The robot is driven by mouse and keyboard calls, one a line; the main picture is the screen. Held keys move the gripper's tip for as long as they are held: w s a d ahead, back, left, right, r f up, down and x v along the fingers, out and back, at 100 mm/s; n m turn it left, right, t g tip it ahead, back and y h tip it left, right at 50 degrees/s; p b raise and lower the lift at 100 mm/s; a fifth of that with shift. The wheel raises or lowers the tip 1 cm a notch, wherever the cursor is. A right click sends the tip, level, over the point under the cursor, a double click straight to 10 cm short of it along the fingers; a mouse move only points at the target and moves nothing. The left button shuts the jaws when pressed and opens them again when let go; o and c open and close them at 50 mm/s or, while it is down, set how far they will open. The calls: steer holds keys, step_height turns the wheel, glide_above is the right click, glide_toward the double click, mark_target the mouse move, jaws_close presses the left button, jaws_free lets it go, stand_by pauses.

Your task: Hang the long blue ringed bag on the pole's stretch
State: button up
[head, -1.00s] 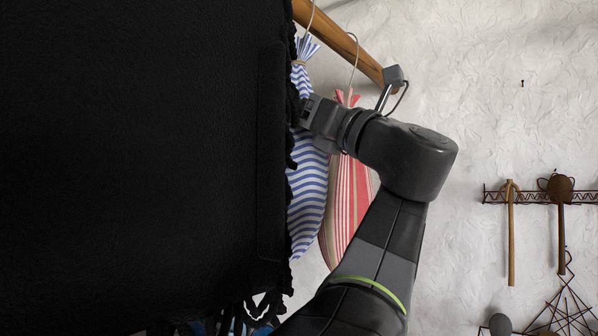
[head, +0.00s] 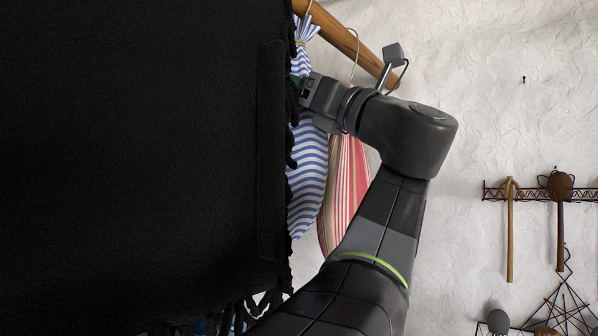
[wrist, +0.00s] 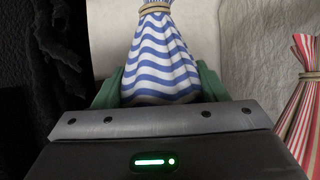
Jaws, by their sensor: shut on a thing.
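The long blue and white striped bag (head: 308,185) hangs upright from my gripper (head: 297,88), which is shut on its upper part. In the wrist view the green fingers sit on both sides of the blue bag (wrist: 163,60), below its tan tie. A thin wire piece of its ring shows at the top edge of the head view, close to the wooden pole (head: 345,41). Whether the ring is around the pole or beside it, I cannot tell. The black cloth hides the bag's left side and part of the fingers.
A red striped bag (head: 346,185) hangs by a wire hook from the pole, just right of the blue bag; it also shows in the wrist view (wrist: 305,100). A large black fringed cloth (head: 140,160) fills the left. A rack (head: 530,194) with utensils is on the right wall.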

steer(key=shift+s+d, duration=0.1)
steer(key=s+d+b, duration=0.1)
steer(key=s+d, duration=0.3)
steer(key=d, duration=0.1)
steer(key=shift+d, duration=0.25)
stand_by(0.7)
stand_by(0.4)
steer(key=r+b+v, duration=0.1)
steer(key=b+v, duration=0.2)
steer(key=v, duration=0.3)
steer(key=shift+s+d, duration=0.2)
steer(key=shift+d, duration=0.1)
stand_by(0.3)
